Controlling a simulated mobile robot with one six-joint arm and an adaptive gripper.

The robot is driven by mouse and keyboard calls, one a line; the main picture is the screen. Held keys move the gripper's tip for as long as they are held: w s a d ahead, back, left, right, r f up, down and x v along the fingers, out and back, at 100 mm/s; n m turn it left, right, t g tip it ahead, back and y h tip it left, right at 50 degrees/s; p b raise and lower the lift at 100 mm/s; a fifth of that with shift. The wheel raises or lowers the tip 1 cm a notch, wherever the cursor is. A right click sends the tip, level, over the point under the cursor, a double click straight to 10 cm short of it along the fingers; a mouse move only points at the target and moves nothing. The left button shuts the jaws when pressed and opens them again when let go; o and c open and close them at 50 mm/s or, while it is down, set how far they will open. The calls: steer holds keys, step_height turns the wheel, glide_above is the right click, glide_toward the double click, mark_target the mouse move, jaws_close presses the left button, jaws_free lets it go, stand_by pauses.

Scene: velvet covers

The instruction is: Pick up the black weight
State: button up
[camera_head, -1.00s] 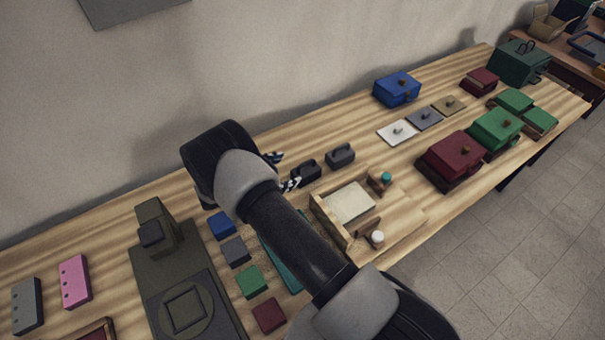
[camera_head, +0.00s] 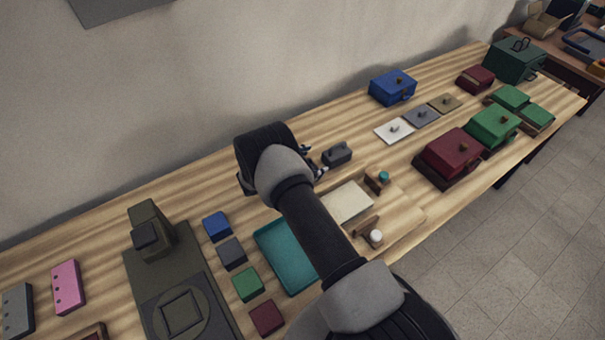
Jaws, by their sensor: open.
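A dark grey-black weight with a handle on top (camera_head: 337,154) stands on the wooden table near the wall. My gripper (camera_head: 314,162) is just left of it, low over the table, with its fingers pointing toward it. The jaws are open and only partly visible beyond my wrist. A second dark weight, seen earlier to the left of this one, is now hidden behind my wrist and gripper. I cannot tell whether the fingers touch either weight.
A wooden tray with a pale pad (camera_head: 348,202) lies in front of the weight, partly behind my arm. A teal tray (camera_head: 277,256), several small coloured blocks and a dark olive device (camera_head: 170,270) are to the left. Thin plates (camera_head: 394,130) and a blue box (camera_head: 393,88) stand to the right.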

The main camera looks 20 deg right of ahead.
steer(key=shift+w+d+f, duration=0.1)
steer(key=shift+d, duration=0.15)
jaws_close()
stand_by(0.8)
steer(key=shift+r, duration=0.2)
